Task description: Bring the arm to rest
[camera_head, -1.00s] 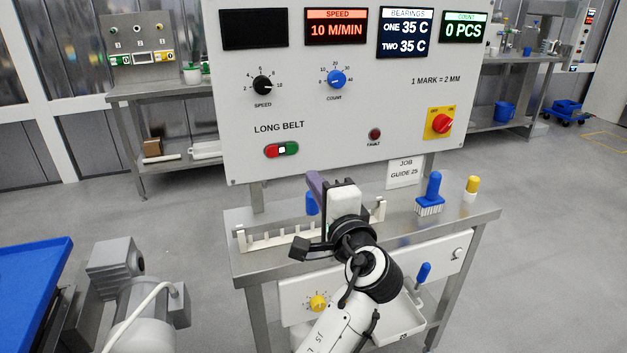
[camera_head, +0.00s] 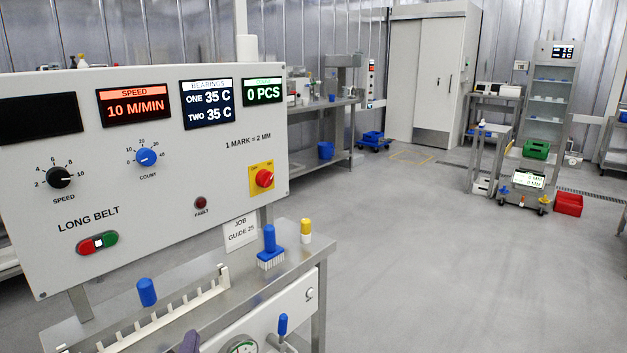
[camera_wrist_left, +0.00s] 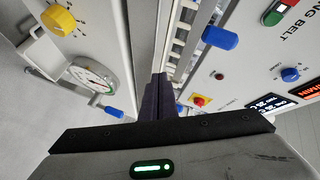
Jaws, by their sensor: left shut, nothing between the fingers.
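My left gripper shows only as a dark purple fingertip (camera_head: 189,342) at the bottom edge of the head view, in front of the white toothed rack. In the left wrist view its two dark purple fingers (camera_wrist_left: 158,95) lie together, shut with nothing between them. They point along the gap between the gauge side and the rack. The rest of the left arm is out of the head view. My right gripper is in neither view.
The control panel (camera_head: 150,175) stands above a steel bench. On the bench are the white rack (camera_head: 165,318), a blue brush (camera_head: 270,250) and a yellow-capped bottle (camera_head: 305,231). A dial gauge (camera_wrist_left: 92,78) is close left of the fingers. Open floor (camera_head: 430,260) lies to the right.

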